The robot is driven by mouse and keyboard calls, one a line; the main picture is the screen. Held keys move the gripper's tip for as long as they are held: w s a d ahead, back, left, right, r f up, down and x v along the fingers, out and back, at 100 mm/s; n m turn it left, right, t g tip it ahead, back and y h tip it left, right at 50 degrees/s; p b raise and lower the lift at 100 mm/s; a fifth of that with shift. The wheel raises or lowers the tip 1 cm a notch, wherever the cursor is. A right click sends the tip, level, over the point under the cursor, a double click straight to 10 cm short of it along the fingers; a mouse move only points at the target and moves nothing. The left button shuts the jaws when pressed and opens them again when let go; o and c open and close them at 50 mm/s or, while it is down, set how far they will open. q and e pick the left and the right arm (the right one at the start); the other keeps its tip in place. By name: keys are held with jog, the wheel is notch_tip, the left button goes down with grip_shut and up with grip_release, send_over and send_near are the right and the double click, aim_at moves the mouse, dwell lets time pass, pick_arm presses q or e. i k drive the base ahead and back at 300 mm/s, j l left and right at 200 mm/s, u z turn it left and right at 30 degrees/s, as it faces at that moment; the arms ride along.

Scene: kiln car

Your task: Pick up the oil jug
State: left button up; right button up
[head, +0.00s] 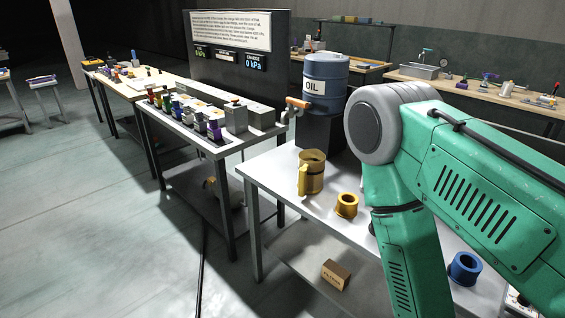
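The oil jug, an amber see-through jug (315,174) with a handle on its left side, stands upright on the white table (279,178). It is in front of a blue drum (326,88) labelled OIL, which has a tap (297,103) with an orange handle. The jug is below and a little right of the tap. My green right arm comes in from the right, and its lower link runs down out of the frame to the right of the jug. Neither gripper shows.
A yellow ring-shaped piece (347,205) stands right of the jug, and a blue one (464,268) is beyond my arm. A small cardboard box (336,274) is on the lower shelf. A bench (220,148) with several coloured parts stands left. The floor at left is clear.

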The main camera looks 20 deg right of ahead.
aim_at(311, 164)
jog(key=i+z, duration=0.2)
jog(key=i, duration=0.2)
jog(key=i+j+z, duration=0.15)
jog(key=i, duration=0.2)
jog(key=i+z, duration=0.1)
jog(key=z, duration=0.3)
jog(key=i+z, duration=0.1)
jog(key=z, duration=0.3)
jog(key=i+j+z, duration=0.1)
jog(key=z, duration=0.35)
